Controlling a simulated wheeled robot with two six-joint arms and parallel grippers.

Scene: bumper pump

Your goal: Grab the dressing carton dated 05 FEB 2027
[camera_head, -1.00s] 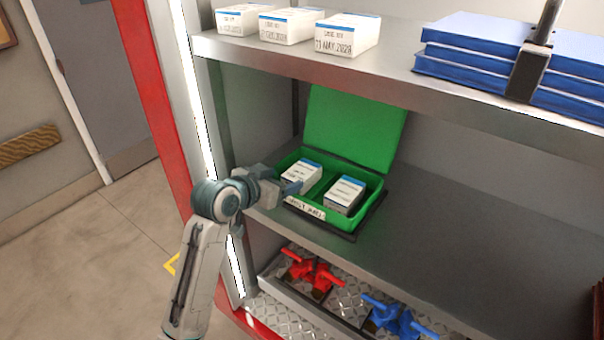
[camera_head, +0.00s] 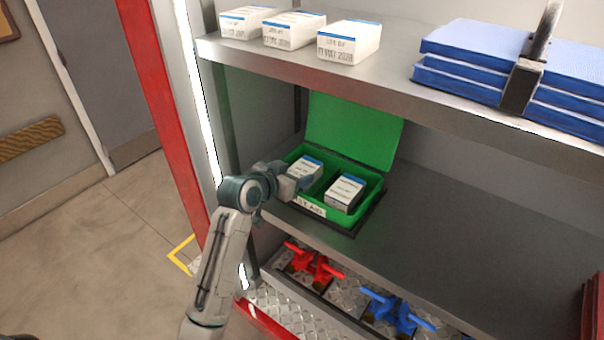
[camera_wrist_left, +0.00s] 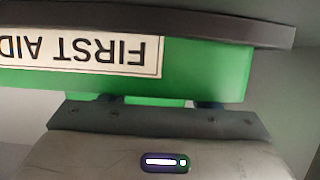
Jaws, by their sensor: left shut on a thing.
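A green first-aid box (camera_head: 374,195) stands open on the middle shelf, with two white, blue-striped cartons inside. My left gripper (camera_head: 296,180) reaches in from the left and is shut on the left carton (camera_head: 306,166); the fingers hide part of its front. The right carton (camera_head: 347,190) stands apart from it in the box. The dates on both are too small to read. In the left wrist view, the green box wall (camera_wrist_left: 205,75) with an upside-down FIRST AID label fills the upper part, and the fingertips and carton are hidden. My right gripper is not in view.
Three similar cartons (camera_head: 348,42) stand on the upper shelf; the rightmost appears dated MAY 2028. The green lid (camera_head: 350,130) stands up behind the box. The middle shelf's right is clear.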

